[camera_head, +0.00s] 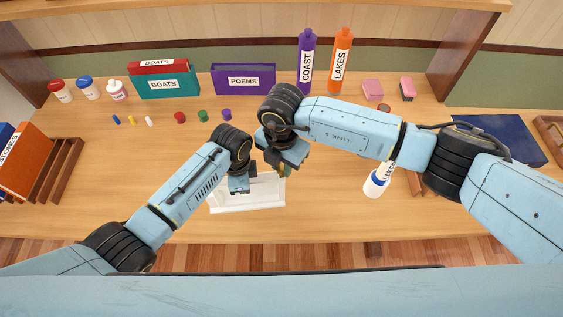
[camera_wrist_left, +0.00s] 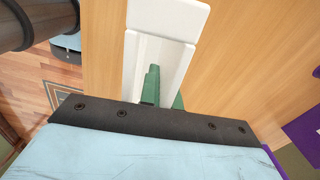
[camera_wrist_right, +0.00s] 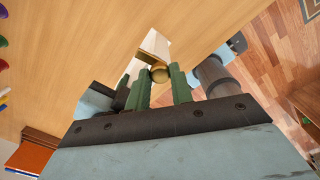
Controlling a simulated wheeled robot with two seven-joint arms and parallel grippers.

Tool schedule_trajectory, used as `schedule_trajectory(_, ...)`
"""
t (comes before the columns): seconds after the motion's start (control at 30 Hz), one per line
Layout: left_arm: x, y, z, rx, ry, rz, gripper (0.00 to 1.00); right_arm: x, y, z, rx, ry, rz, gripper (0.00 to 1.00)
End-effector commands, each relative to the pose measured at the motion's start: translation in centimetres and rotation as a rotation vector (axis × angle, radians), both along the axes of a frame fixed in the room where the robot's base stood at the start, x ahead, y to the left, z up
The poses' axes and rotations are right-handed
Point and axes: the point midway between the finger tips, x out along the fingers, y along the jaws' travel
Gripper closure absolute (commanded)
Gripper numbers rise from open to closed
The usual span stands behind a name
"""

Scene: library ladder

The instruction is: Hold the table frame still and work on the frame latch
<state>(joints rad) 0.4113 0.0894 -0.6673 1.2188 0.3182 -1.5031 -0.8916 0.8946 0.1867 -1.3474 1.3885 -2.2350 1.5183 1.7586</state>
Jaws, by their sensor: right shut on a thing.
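The white table frame (camera_head: 250,208) stands on the table near its front edge. My left gripper (camera_head: 239,190) is at the frame, pointing down. In the left wrist view its green fingers (camera_wrist_left: 163,92) are at the white frame (camera_wrist_left: 165,18), one of them inside its channel; whether they clamp a wall is unclear. My right gripper (camera_head: 285,172) is at the frame's right end. In the right wrist view its green fingers (camera_wrist_right: 161,86) are shut on the brass frame latch (camera_wrist_right: 159,72), at its round knob. In the head view the latch is mostly hidden by the gripper.
Book boxes (camera_head: 243,80) and the purple and orange bottles (camera_head: 340,62) stand along the back. The table's front left is mostly clear.

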Motion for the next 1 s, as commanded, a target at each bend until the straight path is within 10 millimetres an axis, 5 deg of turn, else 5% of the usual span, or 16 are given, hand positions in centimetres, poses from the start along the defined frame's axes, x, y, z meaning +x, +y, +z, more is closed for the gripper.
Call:
schedule_trajectory(0.37, 0.05, 0.04, 0.02, 0.001, -0.001, 0.001, 1.00, 0.03, 0.02, 0.07, 0.001, -0.001, 0.101, 1.00)
schedule_trajectory(1.0, 0.02, 0.09, -0.02, 0.002, -0.001, 0.001, 1.00, 0.04, 0.06, 0.11, 0.000, -0.001, 0.672, 1.00)
